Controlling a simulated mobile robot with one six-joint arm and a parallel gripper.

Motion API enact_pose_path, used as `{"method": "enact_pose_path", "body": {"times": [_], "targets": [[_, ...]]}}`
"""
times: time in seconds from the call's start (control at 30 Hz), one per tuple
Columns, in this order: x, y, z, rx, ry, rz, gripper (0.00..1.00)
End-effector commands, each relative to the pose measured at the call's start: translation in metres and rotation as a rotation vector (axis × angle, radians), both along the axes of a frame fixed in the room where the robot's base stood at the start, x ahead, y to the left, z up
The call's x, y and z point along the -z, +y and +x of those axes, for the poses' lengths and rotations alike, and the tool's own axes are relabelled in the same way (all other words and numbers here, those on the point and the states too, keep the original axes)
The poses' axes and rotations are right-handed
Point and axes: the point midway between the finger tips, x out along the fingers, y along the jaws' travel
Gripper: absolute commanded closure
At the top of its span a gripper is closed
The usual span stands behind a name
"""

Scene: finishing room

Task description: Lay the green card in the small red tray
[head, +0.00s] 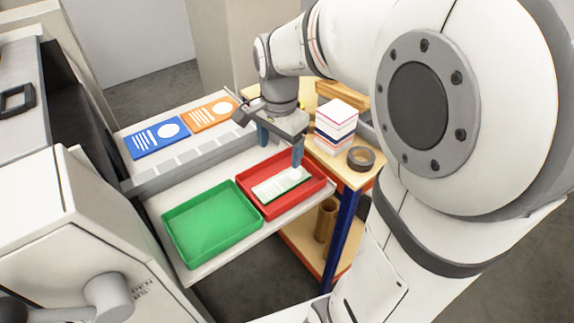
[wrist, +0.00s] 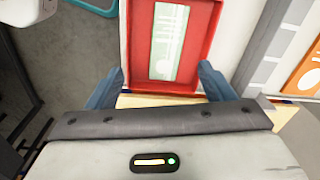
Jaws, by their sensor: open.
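The small red tray (head: 314,197) sits on the white shelf, right of the green tray. The green card (head: 280,188), pale with white marks, lies inside the red tray. In the wrist view the card (wrist: 174,42) lies lengthwise on the tray floor, with the red tray's rim (wrist: 128,45) around it. My gripper (head: 280,148) is open and empty above the far side of the red tray. In the wrist view its blue fingers (wrist: 160,87) stand apart, with the tray's near end between them and no card held.
An empty green tray (head: 208,225) stands beside the red one. A blue card (head: 157,138) and an orange card (head: 208,113) lie on the rack behind. A wooden cart to the right carries a card stack (head: 336,122) and a tape roll (head: 361,158).

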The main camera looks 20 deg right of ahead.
Motion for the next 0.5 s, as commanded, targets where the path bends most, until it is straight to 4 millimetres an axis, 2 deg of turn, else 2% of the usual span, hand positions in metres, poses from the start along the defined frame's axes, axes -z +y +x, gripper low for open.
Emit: {"method": "enact_pose_path", "body": {"times": [0.1,0.3,0.4,0.5], "targets": [[-0.008,-0.001,-0.036,-0.273,-0.067,-0.021,0.25],[-0.007,-0.001,-0.089,-0.738,-0.159,-0.093,0.25],[-0.004,-0.002,-0.106,-0.898,-0.184,-0.129,0.25],[-0.001,-0.002,-0.115,-0.995,-0.199,-0.152,0.25]]}}
